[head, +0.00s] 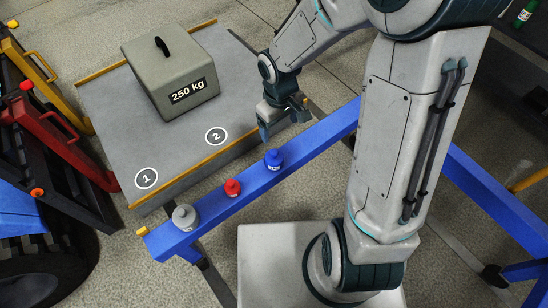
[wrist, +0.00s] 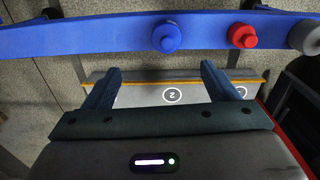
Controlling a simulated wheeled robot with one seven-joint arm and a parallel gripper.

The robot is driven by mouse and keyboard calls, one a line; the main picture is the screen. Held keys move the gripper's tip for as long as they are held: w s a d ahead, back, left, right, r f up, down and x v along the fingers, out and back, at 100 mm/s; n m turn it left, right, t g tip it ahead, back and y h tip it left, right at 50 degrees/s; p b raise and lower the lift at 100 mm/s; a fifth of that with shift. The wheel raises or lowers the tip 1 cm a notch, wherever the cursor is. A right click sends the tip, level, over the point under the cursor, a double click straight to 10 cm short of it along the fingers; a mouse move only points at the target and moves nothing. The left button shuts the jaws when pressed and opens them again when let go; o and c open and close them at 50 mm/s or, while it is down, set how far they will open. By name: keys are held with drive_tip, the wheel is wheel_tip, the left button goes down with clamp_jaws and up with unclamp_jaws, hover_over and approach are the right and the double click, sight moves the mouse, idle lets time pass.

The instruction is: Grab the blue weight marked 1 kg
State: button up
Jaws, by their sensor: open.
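The blue weight (head: 273,159) stands upright on the blue beam (head: 320,135), to the right of a red weight and a grey weight. Its label is too small to read. In the wrist view the blue weight (wrist: 166,37) shows on the beam, beyond and above the fingertips, between them in left-right position. My gripper (head: 283,122) is open and empty. It hangs beside the beam on the platform side, apart from the blue weight. Its two fingers also show in the wrist view (wrist: 160,78).
The red weight (head: 232,187) and grey weight (head: 185,217) stand on the same beam. A large 250 kg block (head: 165,65) sits on the grey platform (head: 115,125), which bears circles marked 1 and 2. Red and yellow frames stand at the left.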

sight(274, 151)
drive_tip(key=f+b, duration=0.1)
drive_tip(key=f, duration=0.2)
drive_tip(key=f+b, duration=0.1)
drive_tip(key=f, duration=0.2)
drive_tip(key=a+f+b, duration=0.1)
drive_tip(key=f, duration=0.3)
drive_tip(key=shift+w+a+f, duration=0.1)
drive_tip(key=shift+w+a+f+b, duration=0.1)
drive_tip(key=shift+f+b, duration=1.6)
drive_tip(key=shift+f, duration=1.35)
drive_tip(key=shift+r, duration=0.1)
clamp_jaws()
